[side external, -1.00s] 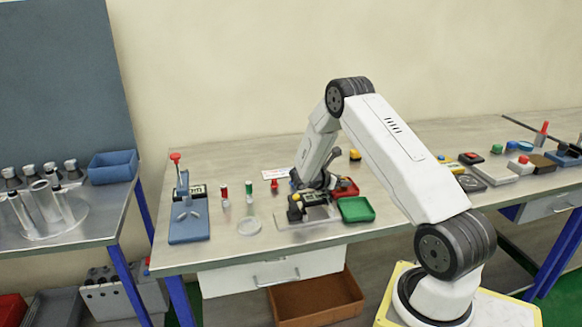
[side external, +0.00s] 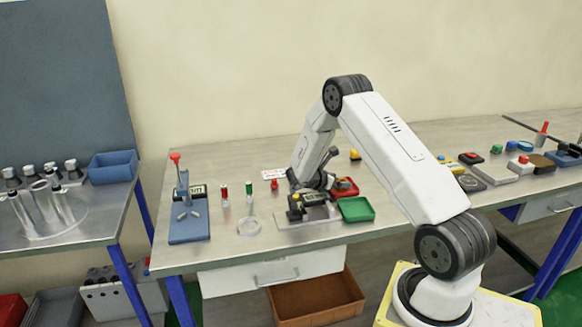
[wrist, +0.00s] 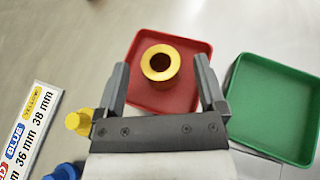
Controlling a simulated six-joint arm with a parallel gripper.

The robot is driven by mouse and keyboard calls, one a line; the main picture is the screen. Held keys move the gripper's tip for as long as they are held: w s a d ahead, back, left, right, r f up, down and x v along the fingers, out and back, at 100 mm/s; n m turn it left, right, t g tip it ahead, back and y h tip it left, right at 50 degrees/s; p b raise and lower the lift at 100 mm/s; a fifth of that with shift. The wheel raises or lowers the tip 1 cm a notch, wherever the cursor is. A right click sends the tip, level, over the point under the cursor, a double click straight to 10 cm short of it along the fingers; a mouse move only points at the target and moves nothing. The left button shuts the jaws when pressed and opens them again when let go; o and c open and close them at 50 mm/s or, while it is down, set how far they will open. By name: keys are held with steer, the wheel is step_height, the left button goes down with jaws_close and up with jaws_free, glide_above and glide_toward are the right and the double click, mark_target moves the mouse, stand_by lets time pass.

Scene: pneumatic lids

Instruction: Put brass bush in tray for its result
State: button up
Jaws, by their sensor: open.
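The brass bush (wrist: 160,66) is a gold ring-shaped piece with a dark bore. In the wrist view it appears to stand upright inside the red tray (wrist: 137,88), near its middle. My gripper (wrist: 160,63) is open, with one finger on each side of the bush and visible gaps between. The green tray (wrist: 272,108) is empty and lies to the right. In the side view the red tray (side external: 346,185) is partly behind my wrist and the green tray (side external: 356,209) is in front of it. The bush is hidden there.
A label card (wrist: 28,125) with colours and millimetre sizes lies at left in the wrist view. A black and yellow device (side external: 309,203) stands left of the green tray. A blue stand with a red knob (side external: 176,157) and small coloured pieces stand farther left.

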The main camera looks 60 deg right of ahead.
steer(key=v, duration=1)
steer(key=shift+w+a, duration=0.15)
steer(key=shift+a, duration=0.1)
steer(key=s+a+r+m+t+y, duration=0.1)
steer(key=s+a+m+t+y, duration=0.1)
steer(key=a, duration=0.8)
steer(key=s+a+r+m+t+y, duration=0.2)
steer(key=a+m+y, duration=0.4)
steer(key=a, duration=0.4)
steer(key=s+a+r+m+t+y, duration=0.1)
steer(key=s+a+m+t+y, duration=0.3)
steer(key=a, duration=0.7)
steer(key=shift+s+r+m, duration=0.2)
steer(key=shift+s+m, duration=0.4)
steer(key=shift+s, duration=0.25)
